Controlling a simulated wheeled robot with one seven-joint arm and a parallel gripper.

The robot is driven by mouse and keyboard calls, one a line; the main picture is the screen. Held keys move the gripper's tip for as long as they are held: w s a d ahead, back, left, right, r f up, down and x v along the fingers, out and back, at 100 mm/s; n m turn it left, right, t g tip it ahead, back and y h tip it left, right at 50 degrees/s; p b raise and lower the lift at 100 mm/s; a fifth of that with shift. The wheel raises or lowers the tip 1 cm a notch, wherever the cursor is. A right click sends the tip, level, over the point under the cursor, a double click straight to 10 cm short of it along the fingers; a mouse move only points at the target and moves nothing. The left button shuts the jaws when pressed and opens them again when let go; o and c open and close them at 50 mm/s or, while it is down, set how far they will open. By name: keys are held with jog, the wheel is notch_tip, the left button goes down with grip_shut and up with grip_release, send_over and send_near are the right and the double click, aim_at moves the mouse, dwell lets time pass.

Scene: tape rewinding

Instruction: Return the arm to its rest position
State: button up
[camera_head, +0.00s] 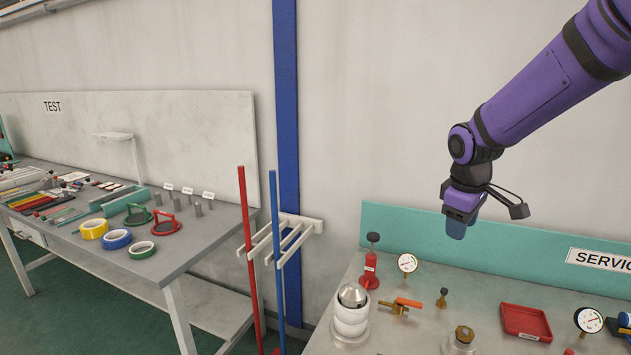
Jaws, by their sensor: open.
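My purple arm comes in from the upper right of the head view. My gripper (457,226) hangs at its end, pointing down, in front of the wall and the teal back panel of the right bench. It is above the bench and apart from everything on it. Nothing shows held in it. The fingers are small and partly hidden in this view.
The left bench holds tape rolls (117,239). A rack (290,232) with red and blue poles stands between.

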jog(key=s+r+m+t, duration=0.1)
jog(key=s+r+m, duration=0.1)
jog(key=s, duration=0.7)
jog(key=s+r+m+t, duration=0.1)
jog(key=s+r+m, duration=0.2)
jog(key=s, duration=0.6)
jog(key=s+r+m+t+y, duration=0.1)
jog(key=s+r+m, duration=0.2)
jog(key=s, duration=0.6)
notch_tip(320, 180, up, 3)
jog(key=shift+d+f, duration=0.15)
jog(key=shift+d, duration=0.1)
